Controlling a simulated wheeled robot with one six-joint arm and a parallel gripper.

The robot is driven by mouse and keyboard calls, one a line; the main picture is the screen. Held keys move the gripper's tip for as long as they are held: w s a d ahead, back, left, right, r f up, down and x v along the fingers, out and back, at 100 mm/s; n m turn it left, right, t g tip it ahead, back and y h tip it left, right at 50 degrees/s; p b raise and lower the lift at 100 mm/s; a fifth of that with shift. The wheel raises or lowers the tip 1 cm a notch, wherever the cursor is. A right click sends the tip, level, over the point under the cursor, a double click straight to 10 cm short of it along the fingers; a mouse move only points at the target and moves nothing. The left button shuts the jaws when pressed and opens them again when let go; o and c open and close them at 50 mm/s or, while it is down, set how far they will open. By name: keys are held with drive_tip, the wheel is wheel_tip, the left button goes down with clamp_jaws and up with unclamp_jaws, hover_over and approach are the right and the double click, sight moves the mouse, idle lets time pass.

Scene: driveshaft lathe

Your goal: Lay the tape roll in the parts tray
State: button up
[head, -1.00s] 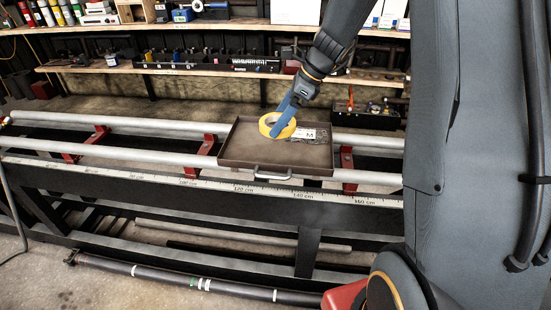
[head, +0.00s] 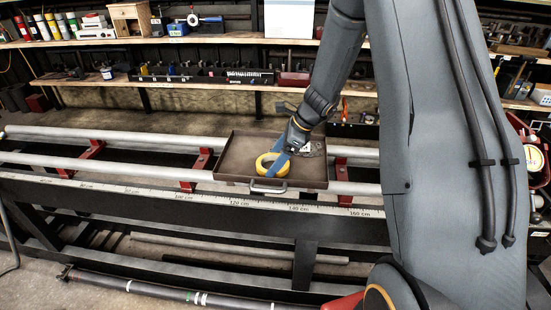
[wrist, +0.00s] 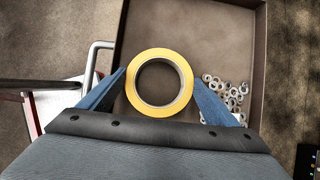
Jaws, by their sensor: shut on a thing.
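The tape roll (head: 277,173) is a yellow ring. It is over the front middle of the parts tray (head: 237,152), a brown shallow tray with a front handle. In the wrist view the roll (wrist: 133,82) lies flat between the blue fingers of my gripper (wrist: 160,84), and the tray floor (wrist: 190,30) shows around it. My gripper (head: 277,161) is shut on the roll, one finger on each side. I cannot tell whether the roll touches the tray floor.
Several metal washers (wrist: 232,92) lie in the tray on the right, close to the right finger. The tray rests across the silver rails (head: 120,165) of the lathe bed. The shelves (head: 200,87) stand behind. The tray's back left is bare.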

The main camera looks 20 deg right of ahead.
drive_tip(key=shift+f, duration=0.15)
drive_tip(key=o, duration=0.8)
drive_tip(key=shift+r, duration=0.2)
drive_tip(key=b+v, duration=0.2)
drive_tip(key=v, duration=1)
drive_tip(key=s+a+f+n+h, duration=0.1)
drive_tip(key=s+a+n+h, duration=0.1)
drive_tip(key=s+n, duration=0.5)
drive_tip(key=s+a+f+n+g+h, duration=0.1)
drive_tip(key=s+n, duration=0.7)
drive_tip(key=s+a+f+n+h, duration=0.2)
drive_tip(key=s+n, duration=0.5)
drive_tip(key=s, duration=0.1)
drive_tip(key=shift+a+n+g+h, duration=0.3)
drive_tip(key=shift+n, duration=0.1)
